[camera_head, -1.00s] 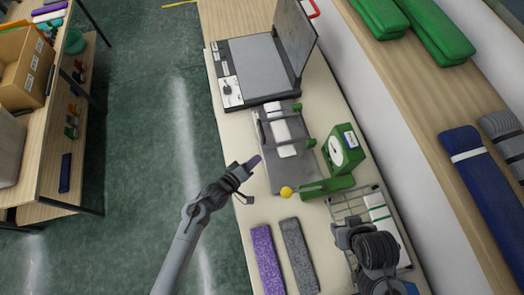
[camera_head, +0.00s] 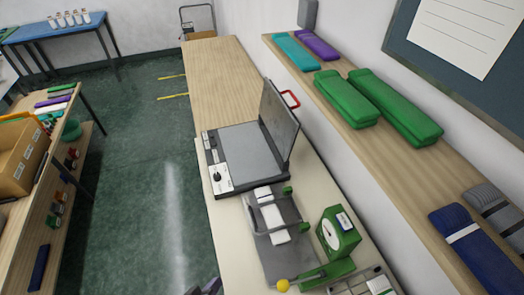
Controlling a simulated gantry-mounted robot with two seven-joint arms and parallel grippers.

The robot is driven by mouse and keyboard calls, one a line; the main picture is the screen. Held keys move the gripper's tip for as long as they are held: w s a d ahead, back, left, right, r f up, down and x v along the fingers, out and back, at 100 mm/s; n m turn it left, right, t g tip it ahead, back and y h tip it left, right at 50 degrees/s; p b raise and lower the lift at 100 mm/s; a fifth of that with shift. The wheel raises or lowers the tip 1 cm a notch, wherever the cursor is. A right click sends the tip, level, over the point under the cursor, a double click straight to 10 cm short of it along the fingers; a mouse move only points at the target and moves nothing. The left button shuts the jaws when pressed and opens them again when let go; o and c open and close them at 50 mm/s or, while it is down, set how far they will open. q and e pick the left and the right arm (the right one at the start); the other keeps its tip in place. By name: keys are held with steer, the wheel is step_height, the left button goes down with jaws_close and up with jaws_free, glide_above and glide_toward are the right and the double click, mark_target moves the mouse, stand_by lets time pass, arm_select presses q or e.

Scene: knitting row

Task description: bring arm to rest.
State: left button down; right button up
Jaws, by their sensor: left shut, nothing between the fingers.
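My left gripper (camera_head: 210,287) shows only as a small dark tip at the bottom edge, left of the cream worktable's (camera_head: 228,250) near end. It is shut and apart from the things on the table. The rest of the left arm is cut off by the frame. My right gripper is out of view.
An open press with a grey plate (camera_head: 252,153) and raised lid stands on the table. Nearer are a grey tray with white bars (camera_head: 272,222), a green dial scale (camera_head: 335,232) and a wire rack (camera_head: 365,284). A wall shelf (camera_head: 395,155) holds folded textiles. Green floor (camera_head: 130,200) is clear.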

arm_select(q)
steer(key=s+a+r+m+g+y, duration=0.4)
steer(key=s+a+r+m+g, duration=0.3)
steer(key=s, duration=0.4)
step_height(320, 180, up, 13)
steer(key=t+p, duration=0.1)
steer(key=p, duration=1.3)
steer(key=shift+w+a+r+n, duration=0.2)
steer(key=shift+w+a+n, duration=0.1)
steer(key=shift+w+n, duration=0.1)
